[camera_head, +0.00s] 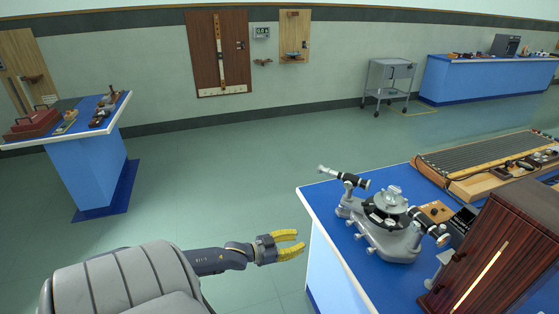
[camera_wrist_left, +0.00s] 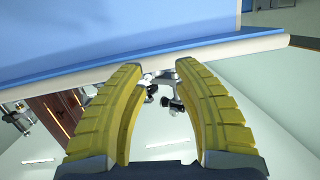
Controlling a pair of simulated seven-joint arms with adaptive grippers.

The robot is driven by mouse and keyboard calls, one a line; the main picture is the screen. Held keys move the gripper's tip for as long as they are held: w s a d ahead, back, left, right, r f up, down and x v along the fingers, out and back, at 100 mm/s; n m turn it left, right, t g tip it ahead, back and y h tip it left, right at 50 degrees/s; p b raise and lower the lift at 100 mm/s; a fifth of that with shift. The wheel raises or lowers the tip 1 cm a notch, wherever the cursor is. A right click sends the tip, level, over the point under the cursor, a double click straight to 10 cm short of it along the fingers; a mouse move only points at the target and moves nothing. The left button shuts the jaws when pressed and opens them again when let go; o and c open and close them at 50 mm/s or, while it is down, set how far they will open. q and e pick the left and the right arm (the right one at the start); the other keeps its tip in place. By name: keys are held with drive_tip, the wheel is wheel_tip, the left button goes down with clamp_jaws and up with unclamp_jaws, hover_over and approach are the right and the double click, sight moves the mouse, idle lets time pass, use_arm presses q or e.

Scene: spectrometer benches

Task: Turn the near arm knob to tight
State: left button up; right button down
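The spectrometer (camera_head: 388,220) stands on the blue-topped bench (camera_head: 345,241) at the right, with a round central table and two black-and-silver arms. The arm on its left side (camera_head: 345,178) points toward the left bench edge. The knobs are too small to tell apart, and no tight marking can be read. My left gripper (camera_head: 297,244) has yellow fingers, spread apart and empty, just left of the bench edge and away from the spectrometer. In the left wrist view the open fingers (camera_wrist_left: 160,75) show with parts of the spectrometer (camera_wrist_left: 168,98) beyond them. My right gripper is not in view.
A dark wooden box (camera_head: 495,255) stands right of the spectrometer, and a long wooden-framed apparatus (camera_head: 490,163) lies behind it. The bench edge is close beside my left gripper. Open floor (camera_head: 230,160) lies to the left. Another blue bench (camera_head: 85,165) stands far left.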

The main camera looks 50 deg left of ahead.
use_arm(q)
drive_tip(key=s+a+f+m+g+y, duration=0.1)
drive_tip(key=a+f, duration=0.4)
drive_tip(key=f, duration=0.6)
drive_tip(key=shift+s+a+f+m+g+y, duration=0.15)
drive_tip(key=shift+s+a+m+g+y, duration=0.15)
drive_tip(key=shift+s+g+y, duration=0.6)
drive_tip(key=shift+s, duration=0.2)
drive_tip(key=shift+w, duration=0.1)
